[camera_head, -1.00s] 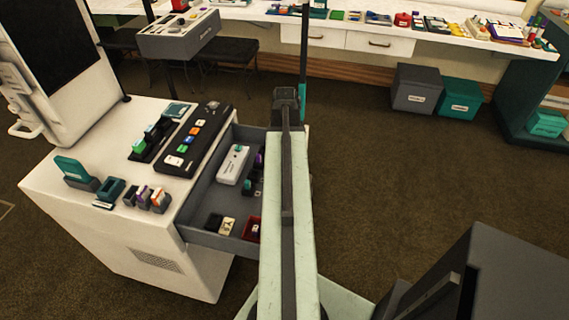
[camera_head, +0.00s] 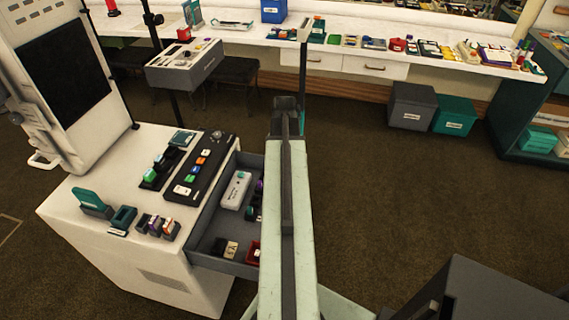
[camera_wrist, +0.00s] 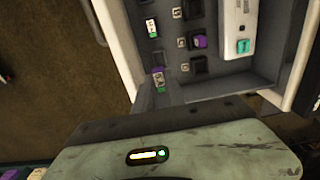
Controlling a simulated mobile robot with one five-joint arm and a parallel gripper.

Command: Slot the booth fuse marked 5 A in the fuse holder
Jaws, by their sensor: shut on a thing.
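In the drawer, dark sockets stand beside small labels; one socket holds a purple block (camera_wrist: 199,41), and a nearer socket (camera_wrist: 199,65) looks empty. No 5 A marking is readable.
The open grey drawer (camera_head: 203,243) also holds a white device (camera_head: 236,190) with a teal button. Open floor lies right of my arm.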

